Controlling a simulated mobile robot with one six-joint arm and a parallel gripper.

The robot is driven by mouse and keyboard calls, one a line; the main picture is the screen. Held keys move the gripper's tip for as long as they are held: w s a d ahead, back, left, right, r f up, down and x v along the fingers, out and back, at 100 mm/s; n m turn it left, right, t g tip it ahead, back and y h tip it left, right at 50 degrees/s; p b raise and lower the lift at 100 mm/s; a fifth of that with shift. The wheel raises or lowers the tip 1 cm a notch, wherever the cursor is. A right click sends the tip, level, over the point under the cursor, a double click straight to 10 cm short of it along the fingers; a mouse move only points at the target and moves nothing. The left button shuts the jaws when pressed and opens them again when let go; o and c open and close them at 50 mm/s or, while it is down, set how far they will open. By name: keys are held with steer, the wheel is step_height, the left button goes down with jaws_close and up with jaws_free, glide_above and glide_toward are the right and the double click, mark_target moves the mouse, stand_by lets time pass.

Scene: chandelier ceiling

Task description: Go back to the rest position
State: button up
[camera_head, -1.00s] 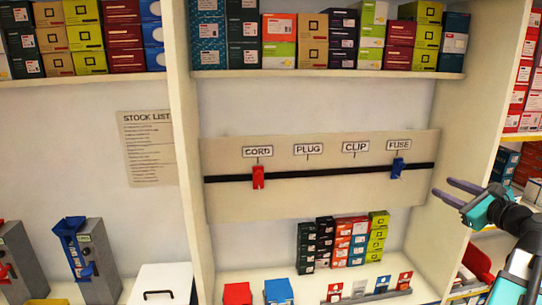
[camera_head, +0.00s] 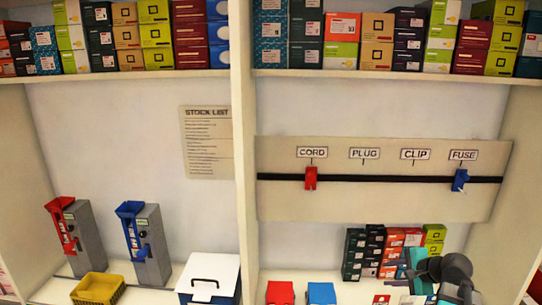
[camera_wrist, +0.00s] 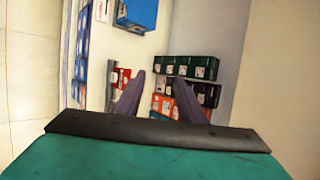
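My gripper (camera_head: 405,283) is at the lower right of the head view, in front of the lower shelf and the stacked small boxes. Its teal body and dark joints show there, and its fingers are hard to make out. In the wrist view, the two grey fingers of my gripper (camera_wrist: 160,82) stand apart with nothing held between them. Beyond them are dark green boxes (camera_wrist: 195,67) and orange boxes (camera_wrist: 188,100).
A label board (camera_head: 385,210) carries a red clip (camera_head: 311,178) under CORD and a blue clip (camera_head: 460,180) under FUSE. Red (camera_head: 68,240) and blue (camera_head: 140,240) dispensers, a yellow bin (camera_head: 98,289) and a white-lidded box (camera_head: 210,273) stand at left. An upright panel (camera_head: 243,150) divides the shelves.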

steer(key=s+a+f+n+g+h, duration=0.1)
steer(key=s+a+f+n+g, duration=0.25)
steer(key=a+f+n, duration=0.4)
steer(key=s+a+f+n+g+h, duration=0.15)
steer(key=s+a+f+n, duration=0.25)
steer(key=a+f, duration=0.5)
steer(key=s+a+f+n+g+h, duration=0.1)
steer(key=s+a+f+n+g, duration=0.25)
steer(key=a+f+n, duration=0.45)
steer(key=s+f+m+g+b, duration=0.1)
steer(key=s+f+b, duration=0.5)
steer(key=s+f, duration=0.7)
steer(key=s+d+f+m+g+b, duration=0.1)
steer(key=s+f+g+b, duration=0.3)
steer(key=s+f, duration=1)
step_height(320, 180, down, 5)
steer(key=shift+d+r+g+b, duration=0.15)
steer(key=shift+d+g+b, duration=0.15)
steer(key=shift+b, duration=0.8)
